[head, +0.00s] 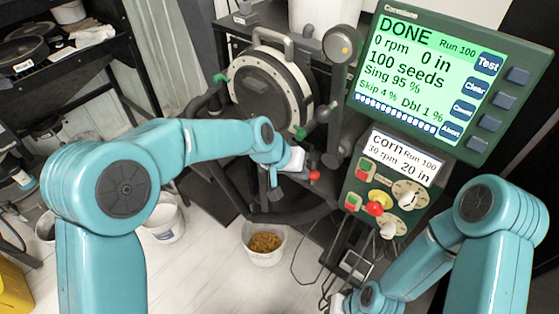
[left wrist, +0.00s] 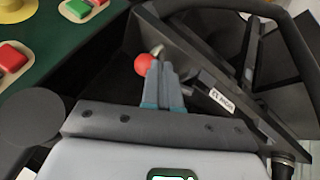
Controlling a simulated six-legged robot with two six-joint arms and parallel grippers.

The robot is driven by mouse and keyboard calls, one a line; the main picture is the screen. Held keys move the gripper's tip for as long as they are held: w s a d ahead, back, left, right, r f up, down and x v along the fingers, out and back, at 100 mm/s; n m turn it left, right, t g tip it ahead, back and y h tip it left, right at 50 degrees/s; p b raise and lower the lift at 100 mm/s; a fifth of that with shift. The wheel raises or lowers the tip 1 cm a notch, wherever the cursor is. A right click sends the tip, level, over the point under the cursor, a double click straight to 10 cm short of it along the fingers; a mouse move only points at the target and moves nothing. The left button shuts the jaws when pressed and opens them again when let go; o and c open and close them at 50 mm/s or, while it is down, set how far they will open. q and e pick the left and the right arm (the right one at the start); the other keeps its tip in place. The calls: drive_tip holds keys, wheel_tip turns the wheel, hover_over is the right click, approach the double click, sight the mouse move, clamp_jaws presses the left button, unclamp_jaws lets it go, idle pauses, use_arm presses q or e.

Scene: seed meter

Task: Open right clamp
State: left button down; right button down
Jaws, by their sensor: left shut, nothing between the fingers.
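The seed meter (head: 268,93) is a round dark disc housing with a pale rim and a handle on top. A green clamp knob (head: 300,132) sits at its lower right, and another green knob (head: 220,77) at its upper left. A red ball knob (head: 314,175) is below the housing. My left gripper (head: 305,173) is shut and empty beside the red ball. In the left wrist view, its fingertips (left wrist: 163,68) are close to the red ball (left wrist: 143,64); I cannot tell if they touch. My right gripper is mostly cut off at the bottom edge.
A green console with a lit screen (head: 420,70) reads DONE. A control box (head: 350,197) with knobs and buttons is below it. A white bucket of yellow seed (head: 246,257) stands on the floor. Black tubing (head: 290,214) curves beneath the meter.

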use_arm(q)
drive_tip(key=shift+s+d, duration=0.2)
drive_tip(key=shift+d, duration=0.3)
idle(0.4)
